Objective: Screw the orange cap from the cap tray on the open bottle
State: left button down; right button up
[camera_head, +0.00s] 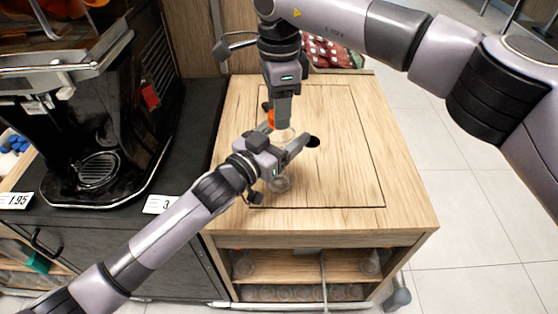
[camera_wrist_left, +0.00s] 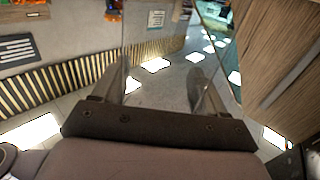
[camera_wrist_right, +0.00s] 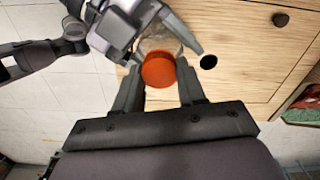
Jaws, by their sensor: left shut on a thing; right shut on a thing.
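The orange cap (camera_wrist_right: 158,69) is between the fingertips of my right gripper (camera_wrist_right: 158,78), which is shut on it and points down. In the head view the cap (camera_head: 271,118) shows at the fingertips of my right gripper (camera_head: 278,120). My left gripper (camera_head: 290,133) is shut on the clear bottle (camera_head: 280,184), which stands over the wooden top. In the right wrist view the cap covers the bottle mouth. I cannot tell whether its thread is engaged. The left wrist view shows the fingers (camera_wrist_left: 160,85) with clear bottle walls around them. The cap tray cannot be made out.
The wooden cabinet top (camera_head: 350,170) has a round dark hole (camera_head: 312,142) just right of the bottle. A black juicer (camera_head: 100,120) stands at left. Several clear items sit on the shelf (camera_head: 300,268) below. The right part of the top is clear.

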jog(key=m, duration=0.4)
jog(key=shift+m, duration=0.4)
jog(key=m, duration=2.1)
jog(key=shift+m, duration=0.3)
jog(key=o, duration=1.2)
jog(key=shift+c, duration=0.2)
